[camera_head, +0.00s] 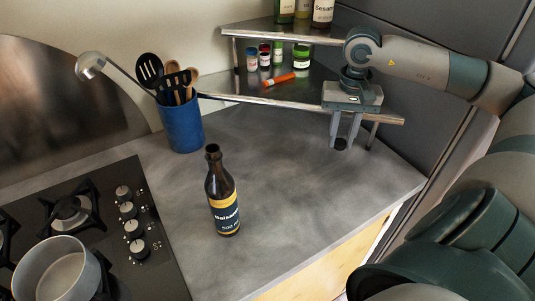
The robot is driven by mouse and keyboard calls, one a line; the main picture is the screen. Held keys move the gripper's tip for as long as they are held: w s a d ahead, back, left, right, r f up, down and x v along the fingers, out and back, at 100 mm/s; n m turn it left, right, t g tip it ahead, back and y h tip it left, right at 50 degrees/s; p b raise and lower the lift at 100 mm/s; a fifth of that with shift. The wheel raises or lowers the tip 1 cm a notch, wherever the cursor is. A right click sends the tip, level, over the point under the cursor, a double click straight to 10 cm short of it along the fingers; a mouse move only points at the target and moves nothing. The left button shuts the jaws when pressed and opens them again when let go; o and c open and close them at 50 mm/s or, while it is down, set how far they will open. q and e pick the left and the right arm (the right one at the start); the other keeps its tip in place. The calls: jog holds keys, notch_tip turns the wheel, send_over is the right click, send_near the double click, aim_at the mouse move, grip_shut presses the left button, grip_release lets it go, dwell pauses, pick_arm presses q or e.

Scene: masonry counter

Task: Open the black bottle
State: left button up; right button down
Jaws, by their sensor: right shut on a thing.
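The black bottle (222,196) stands upright on the grey counter, left of the middle. It has a dark blue and yellow label, and its narrow neck seems to have no cap on it. My right gripper (346,141) points down over the right back part of the counter, well apart from the bottle. It is shut on a small dark cap (340,144) between its fingertips. My left gripper is not in view.
A blue utensil holder (182,126) with a ladle and spatulas stands behind the bottle. A gas hob (150,262) with a pot (58,270) is at the left. A corner shelf (300,92) holds jars and bottles. The counter right of the bottle is clear.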

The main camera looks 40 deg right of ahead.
jog(key=shift+s, duration=0.15)
jog(key=shift+a, duration=0.1)
jog(key=shift+w+a+f+p, duration=0.35)
jog(key=shift+a+f+p, duration=0.05)
jog(key=shift+a+p, duration=0.3)
jog(key=w+a+f+p, duration=0.1)
jog(key=a+f, duration=0.1)
jog(key=a, duration=0.1)
jog(key=w+a+f+p, duration=0.1)
jog(key=a+f+p, duration=0.1)
jog(key=a, duration=0.1)
jog(key=w+a+f+p, duration=0.1)
jog(key=a+f+p, duration=0.1)
jog(key=a, duration=0.1)
jog(key=shift+w+a, duration=0.1)
jog(key=shift+w, duration=0.1)
jog(key=shift+f, duration=0.1)
